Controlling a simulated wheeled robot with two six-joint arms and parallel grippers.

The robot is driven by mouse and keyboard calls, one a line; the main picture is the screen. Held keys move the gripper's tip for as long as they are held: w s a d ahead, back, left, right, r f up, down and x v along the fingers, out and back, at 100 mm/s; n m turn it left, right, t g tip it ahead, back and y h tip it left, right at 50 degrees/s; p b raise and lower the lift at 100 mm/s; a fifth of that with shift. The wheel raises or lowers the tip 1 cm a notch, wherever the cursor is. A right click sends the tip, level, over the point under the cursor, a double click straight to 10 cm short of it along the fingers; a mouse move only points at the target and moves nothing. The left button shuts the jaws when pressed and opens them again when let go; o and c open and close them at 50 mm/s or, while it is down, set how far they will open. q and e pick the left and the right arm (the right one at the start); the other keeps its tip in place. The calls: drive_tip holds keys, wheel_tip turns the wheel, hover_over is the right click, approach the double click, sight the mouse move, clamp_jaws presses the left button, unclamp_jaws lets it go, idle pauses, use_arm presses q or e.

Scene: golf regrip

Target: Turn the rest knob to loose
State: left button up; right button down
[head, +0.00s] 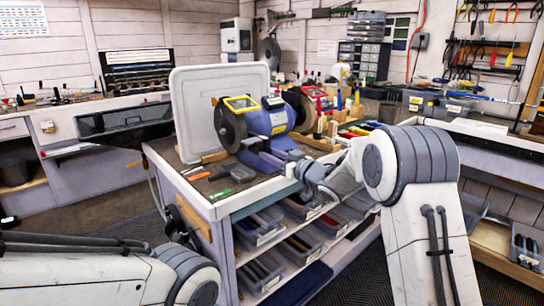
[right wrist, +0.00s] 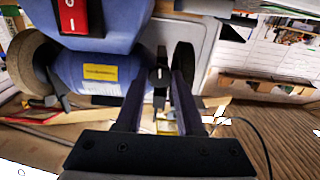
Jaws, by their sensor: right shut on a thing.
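The blue bench grinder (head: 268,121) stands on the cart top (head: 222,207), with a grey wheel (head: 230,126) on its left. My right gripper (head: 250,152) reaches in low at its front. In the right wrist view, my right gripper's two purple fingers (right wrist: 158,82) are closed on a small dark knob (right wrist: 160,74) with a white mark. The knob sits by the grinder's dark wheel (right wrist: 184,70). The fingers partly hide it, and I cannot read any setting on it. My left arm shows at lower left, but its gripper is out of view.
A red switch (right wrist: 74,16) is on the grinder's front. A large pale board (head: 190,110) stands behind the grinder. Tools and a green item (head: 220,193) lie on the cart's front left. Bins (head: 262,225) fill the shelves below.

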drive_tip(key=shift+n+b, duration=2.3)
drive_tip(key=shift+n, duration=1)
drive_tip(key=c, duration=0.5)
unclamp_jaws()
drive_tip(key=v, duration=1)
drive_tip(key=shift+s+d, duration=0.2)
drive_tip(key=shift+c, duration=0.2)
